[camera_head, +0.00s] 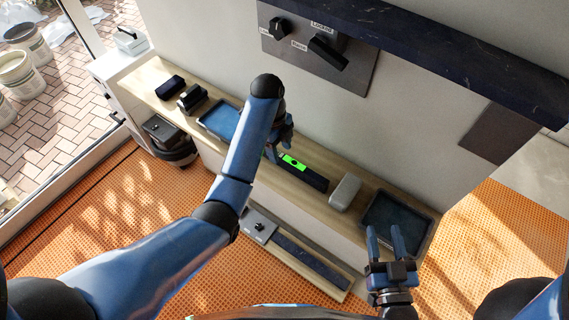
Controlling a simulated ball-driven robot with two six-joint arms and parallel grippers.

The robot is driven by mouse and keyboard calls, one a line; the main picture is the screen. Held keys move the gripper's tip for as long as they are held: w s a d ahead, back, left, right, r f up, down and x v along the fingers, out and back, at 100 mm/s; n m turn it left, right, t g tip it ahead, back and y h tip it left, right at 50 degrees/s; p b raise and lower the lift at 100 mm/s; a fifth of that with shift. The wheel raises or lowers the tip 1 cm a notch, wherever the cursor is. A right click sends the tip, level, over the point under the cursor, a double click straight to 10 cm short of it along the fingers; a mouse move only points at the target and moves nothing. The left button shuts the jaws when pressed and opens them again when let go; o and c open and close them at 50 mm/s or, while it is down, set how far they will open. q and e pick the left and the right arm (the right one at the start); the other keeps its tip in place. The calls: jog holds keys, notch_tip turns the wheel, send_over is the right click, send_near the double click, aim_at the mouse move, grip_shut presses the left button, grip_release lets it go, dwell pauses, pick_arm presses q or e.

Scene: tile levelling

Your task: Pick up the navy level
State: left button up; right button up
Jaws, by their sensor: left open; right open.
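The level (312,177) is a long dark bar with a bright green part near its left end. It lies on the wooden shelf in the middle of the head view. My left gripper (280,148) is open, just above and behind the level's left end, and its arm hides some of the shelf there. I cannot tell whether its fingers touch the level. My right gripper (386,238) is open and empty, in front of the blue tray at the right end of the shelf.
On the shelf are a grey block (345,192), a dark blue-lined tray (377,215), another blue tray (217,119) and dark items (171,87) at the left. A lower ledge (318,266) holds a dark strip. A wall panel (350,62) has knobs. Orange floor is open.

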aim_at(284, 157)
pick_arm(q)
jog(key=shift+s+d+f, duration=0.1)
jog(key=shift+f, duration=0.15)
jog(key=shift+s+d+f+b, duration=0.25)
jog(key=shift+f+b, duration=0.35)
jog(key=shift+b, duration=0.5)
jog(key=f, duration=0.1)
jog(key=f+p, duration=0.1)
jog(key=shift+w+d+f, duration=0.1)
jog(key=shift+d+f, duration=0.2)
jog(key=shift+d, duration=0.05)
jog(key=shift+f, duration=0.35)
jog(key=shift+r, duration=0.1)
jog(key=shift+c, duration=1.1)
jog(key=c, duration=0.8)
